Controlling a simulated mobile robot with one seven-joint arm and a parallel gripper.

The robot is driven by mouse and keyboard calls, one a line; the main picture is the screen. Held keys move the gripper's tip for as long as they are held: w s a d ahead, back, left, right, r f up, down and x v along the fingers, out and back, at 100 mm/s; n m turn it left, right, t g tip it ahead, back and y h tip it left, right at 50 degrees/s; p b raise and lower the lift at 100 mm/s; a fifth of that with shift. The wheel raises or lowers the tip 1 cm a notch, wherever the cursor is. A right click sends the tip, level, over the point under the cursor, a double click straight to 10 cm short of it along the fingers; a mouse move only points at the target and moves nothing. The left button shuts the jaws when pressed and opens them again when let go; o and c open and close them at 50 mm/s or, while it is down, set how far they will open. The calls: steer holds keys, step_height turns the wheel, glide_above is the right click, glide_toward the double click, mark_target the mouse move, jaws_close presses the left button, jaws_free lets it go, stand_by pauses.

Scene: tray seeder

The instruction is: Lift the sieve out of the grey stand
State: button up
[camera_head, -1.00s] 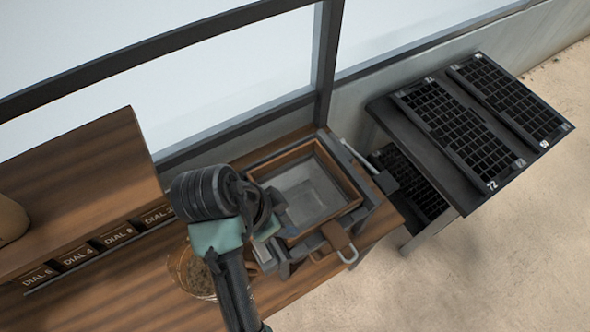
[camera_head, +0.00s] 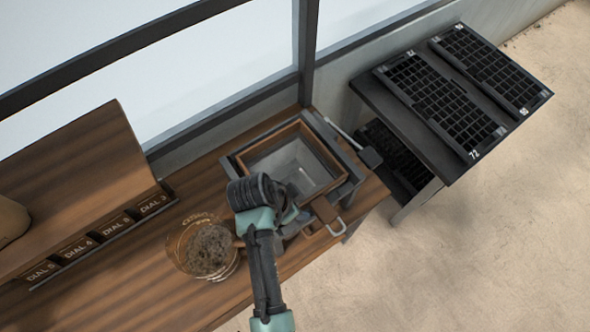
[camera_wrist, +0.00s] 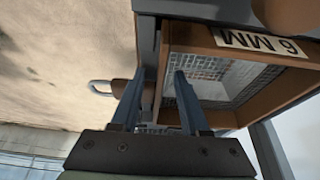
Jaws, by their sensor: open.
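The sieve is a square wooden frame (camera_head: 262,140) with a mesh bottom, sitting in the grey stand (camera_head: 344,160) on the bench. Its wooden handle (camera_head: 326,210) with a metal loop sticks out at the front right. In the wrist view the sieve's wood (camera_wrist: 285,92) carries a "6 MM" label and the mesh shows inside. My gripper (camera_wrist: 160,76) is open. Its two fingers appear on either side of a wooden wall of the sieve; contact cannot be told. In the head view my wrist covers the sieve's front left corner and hides the fingertips.
A clear round container (camera_head: 176,262) of dark soil stands left of my arm. A wooden shelf with dial labels (camera_head: 116,228) is at the left. A dark table (camera_head: 385,103) with cell trays is at the right. A window post (camera_head: 307,50) rises behind the stand.

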steer(key=shift+d+f, duration=0.1)
steer(key=shift+f, duration=0.2)
jaws_close()
steer(key=shift+w, duration=0.1)
stand_by(1.2)
